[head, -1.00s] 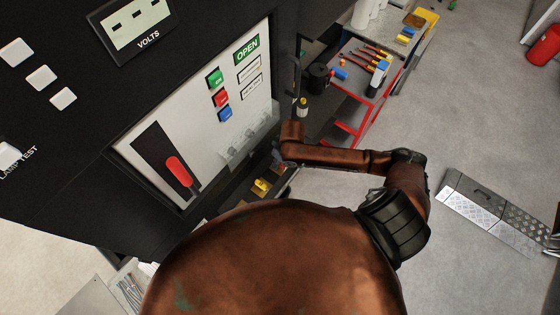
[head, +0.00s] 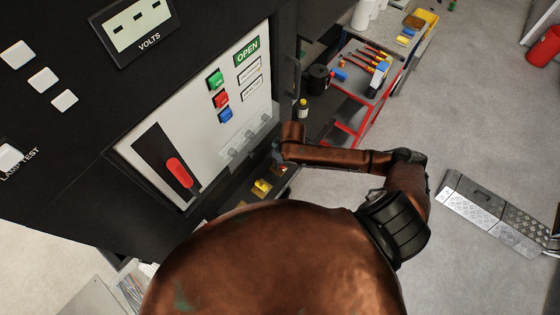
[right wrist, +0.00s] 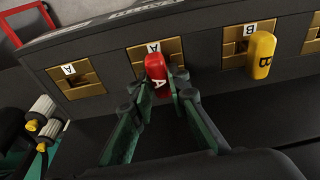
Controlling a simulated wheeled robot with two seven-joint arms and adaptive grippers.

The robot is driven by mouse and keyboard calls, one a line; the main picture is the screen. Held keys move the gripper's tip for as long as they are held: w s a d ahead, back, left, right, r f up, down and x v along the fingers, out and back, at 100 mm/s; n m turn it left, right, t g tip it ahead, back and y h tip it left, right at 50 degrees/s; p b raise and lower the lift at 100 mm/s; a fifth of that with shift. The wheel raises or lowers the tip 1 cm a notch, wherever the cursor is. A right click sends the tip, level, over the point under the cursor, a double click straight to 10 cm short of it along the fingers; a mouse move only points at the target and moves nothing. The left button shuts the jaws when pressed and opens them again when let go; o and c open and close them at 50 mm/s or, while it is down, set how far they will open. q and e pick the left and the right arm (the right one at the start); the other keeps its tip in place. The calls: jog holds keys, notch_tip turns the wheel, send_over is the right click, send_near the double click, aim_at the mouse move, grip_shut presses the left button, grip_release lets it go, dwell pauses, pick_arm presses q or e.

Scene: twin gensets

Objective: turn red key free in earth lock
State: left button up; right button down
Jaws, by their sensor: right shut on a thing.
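In the right wrist view the red key (right wrist: 155,66), marked A, stands in a brass lock plate (right wrist: 141,50) also marked A. My right gripper (right wrist: 159,84) has its green-sided fingers on both sides of the red key and is shut on it. The key's inner end is hidden in the lock. I cannot tell how far it is turned. In the head view my right arm (head: 335,157) reaches to the lower edge of the panel, and its gripper is mostly hidden there. My left gripper is not in view.
A yellow key (right wrist: 262,55) marked B sits in a brass lock to the right. An empty brass lock (right wrist: 76,81) marked A is at the left. The panel (head: 190,120) with a red handle (head: 179,172) is close to my arm. A red cart (head: 369,113) holds tools behind.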

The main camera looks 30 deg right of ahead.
jog(key=n, duration=0.1)
jog(key=n+p, duration=0.1)
jog(key=shift+d+r+n, duration=0.1)
jog(key=shift+r+n, duration=0.15)
jog(key=shift+n, duration=0.05)
jog(key=shift+f+n+g+y, duration=0.15)
jog(key=shift+n+g+y, duration=0.15)
jog(key=shift+n, duration=0.4)
jog(key=n, duration=0.2)
jog(key=shift+n, duration=0.3)
jog(key=n+g, duration=0.1)
jog(key=n, duration=0.3)
jog(key=shift+y, duration=0.3)
jog(key=n+g, duration=0.1)
jog(key=n, duration=0.5)
jog(key=shift+s+f+n+g, duration=0.1)
jog(key=shift+n+g, duration=0.2)
jog(key=shift+n, duration=0.3)
